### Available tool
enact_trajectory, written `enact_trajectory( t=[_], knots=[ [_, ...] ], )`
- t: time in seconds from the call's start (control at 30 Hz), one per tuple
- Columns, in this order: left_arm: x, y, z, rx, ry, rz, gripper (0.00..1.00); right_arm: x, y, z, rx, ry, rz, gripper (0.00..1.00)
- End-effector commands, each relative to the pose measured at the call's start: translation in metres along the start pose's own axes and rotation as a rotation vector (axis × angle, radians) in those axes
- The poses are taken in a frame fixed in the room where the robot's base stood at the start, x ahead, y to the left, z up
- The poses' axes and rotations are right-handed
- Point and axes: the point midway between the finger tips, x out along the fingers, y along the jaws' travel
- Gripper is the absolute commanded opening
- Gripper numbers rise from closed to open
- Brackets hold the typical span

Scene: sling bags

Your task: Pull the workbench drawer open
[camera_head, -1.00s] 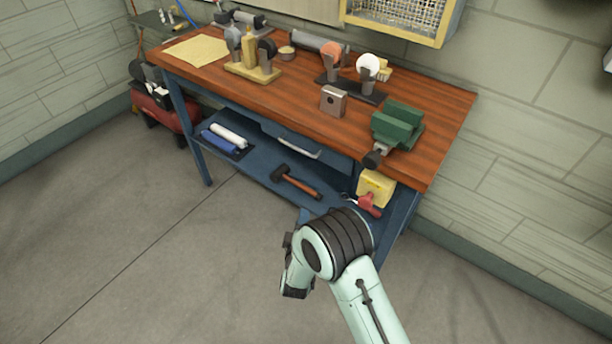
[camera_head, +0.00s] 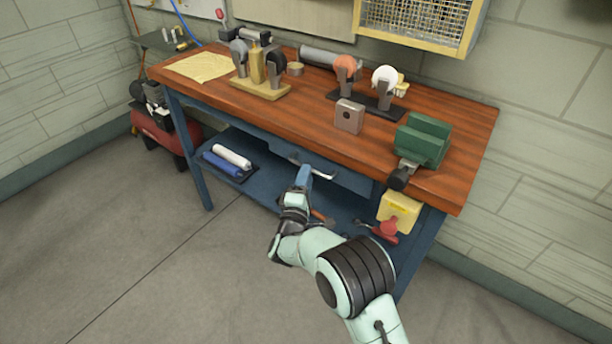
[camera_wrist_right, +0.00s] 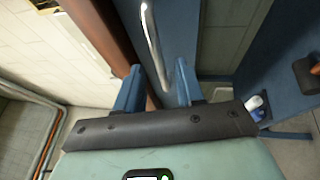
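The blue workbench drawer (camera_head: 352,181) sits under the wooden top and looks shut. Its silver bar handle (camera_head: 325,172) is partly hidden behind my right gripper (camera_head: 304,174). In the right wrist view, the handle (camera_wrist_right: 151,38) runs up and down the picture along the blue drawer front (camera_wrist_right: 178,25). There the two blue fingers of my right gripper (camera_wrist_right: 160,76) are spread apart, one on each side of the handle's line. The near end of the handle reaches toward the gap, and I cannot tell whether a finger touches it. My left gripper is not in view.
The wooden worktop (camera_head: 240,112) overhangs the drawer. A green vise (camera_head: 423,140) is at its right end. The lower shelf holds white and blue tubes (camera_head: 222,163), a yellow box (camera_head: 400,210) and a red-handled tool (camera_head: 384,232). The floor in front is clear.

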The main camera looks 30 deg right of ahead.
Motion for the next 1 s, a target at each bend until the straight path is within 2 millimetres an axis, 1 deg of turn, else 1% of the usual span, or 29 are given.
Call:
enact_trajectory(
  t=[0.03, 0.1, 0.2, 0.5, 0.53, 0.57, 0.6, 0.63, 0.87, 1.0],
  knots=[
    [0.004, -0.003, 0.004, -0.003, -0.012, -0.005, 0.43, 0.007, -0.002, 0.000, 0.002, -0.002, 0.001, 0.38],
    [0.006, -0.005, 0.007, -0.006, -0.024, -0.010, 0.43, 0.014, -0.001, 0.000, 0.002, 0.000, 0.000, 0.38],
    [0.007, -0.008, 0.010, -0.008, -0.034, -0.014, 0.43, 0.019, -0.001, 0.000, 0.000, 0.000, 0.000, 0.38],
    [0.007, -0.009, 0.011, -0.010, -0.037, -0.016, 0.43, 0.022, 0.000, 0.000, 0.000, 0.001, -0.001, 0.38],
    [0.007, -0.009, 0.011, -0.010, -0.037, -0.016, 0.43, 0.022, 0.000, 0.000, 0.000, 0.001, -0.001, 0.31],
    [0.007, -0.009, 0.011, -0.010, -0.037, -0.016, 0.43, 0.021, 0.000, 0.000, 0.000, 0.001, -0.001, 0.21],
    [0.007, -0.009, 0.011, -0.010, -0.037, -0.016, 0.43, 0.021, 0.000, 0.000, 0.001, 0.001, -0.001, 0.09],
    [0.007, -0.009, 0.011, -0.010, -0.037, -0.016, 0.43, 0.021, 0.000, 0.000, 0.001, 0.001, -0.001, 0.00],
    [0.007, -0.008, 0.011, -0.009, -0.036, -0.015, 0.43, 0.021, 0.000, 0.000, 0.001, 0.001, -0.001, 0.00],
    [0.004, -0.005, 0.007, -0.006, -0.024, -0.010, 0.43, 0.020, 0.001, -0.001, 0.001, 0.002, -0.001, 0.00]
  ],
)
